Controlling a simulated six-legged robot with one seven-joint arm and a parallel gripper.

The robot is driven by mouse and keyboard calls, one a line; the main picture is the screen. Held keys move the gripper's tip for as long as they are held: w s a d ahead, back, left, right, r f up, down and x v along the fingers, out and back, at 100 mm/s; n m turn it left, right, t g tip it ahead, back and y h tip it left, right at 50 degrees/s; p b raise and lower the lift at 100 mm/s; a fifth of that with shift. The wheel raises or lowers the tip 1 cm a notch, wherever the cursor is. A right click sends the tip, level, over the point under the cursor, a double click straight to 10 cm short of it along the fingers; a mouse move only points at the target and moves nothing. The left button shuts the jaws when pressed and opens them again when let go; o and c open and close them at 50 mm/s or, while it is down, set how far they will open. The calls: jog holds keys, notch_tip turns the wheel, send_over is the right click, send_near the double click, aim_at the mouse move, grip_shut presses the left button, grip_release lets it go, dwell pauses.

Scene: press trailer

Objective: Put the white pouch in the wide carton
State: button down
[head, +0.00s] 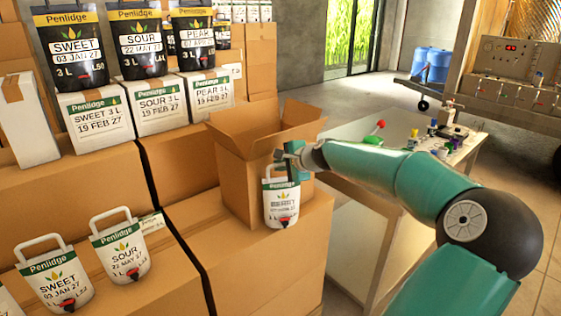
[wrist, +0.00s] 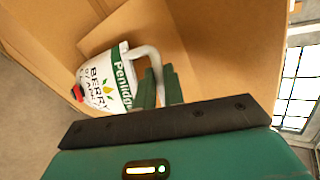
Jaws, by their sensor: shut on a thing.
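The white pouch (head: 281,204) has a green band, a "BERRY" label and a red tap, and hangs upright in front of the wide carton's near side. My gripper (head: 290,158) is shut on the pouch's white handle. The wrist view also shows the pouch (wrist: 108,82) hanging by its handle between my fingers (wrist: 160,88). The wide carton (head: 240,168) is an open brown box with its flaps up, standing on larger brown boxes. In the wrist view the carton's brown cardboard (wrist: 215,50) lies behind the pouch. I cannot tell whether the pouch touches the carton.
Two more white pouches, SWEET (head: 56,280) and SOUR (head: 121,248), stand on boxes at the lower left. Dark pouches (head: 145,40) stand on white cartons (head: 158,108) behind. A bench (head: 400,128) with small bottles is to the right of the carton.

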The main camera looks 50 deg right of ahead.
notch_tip(320, 180, down, 2)
jog(key=shift+f, duration=0.1)
jog(key=c, duration=1.5)
grip_release()
jog(key=shift+f, duration=0.1)
jog(key=shift+s, duration=0.1)
jog(key=v, duration=1.2)
jog(key=shift+a, duration=0.1)
jog(key=shift+f, duration=0.1)
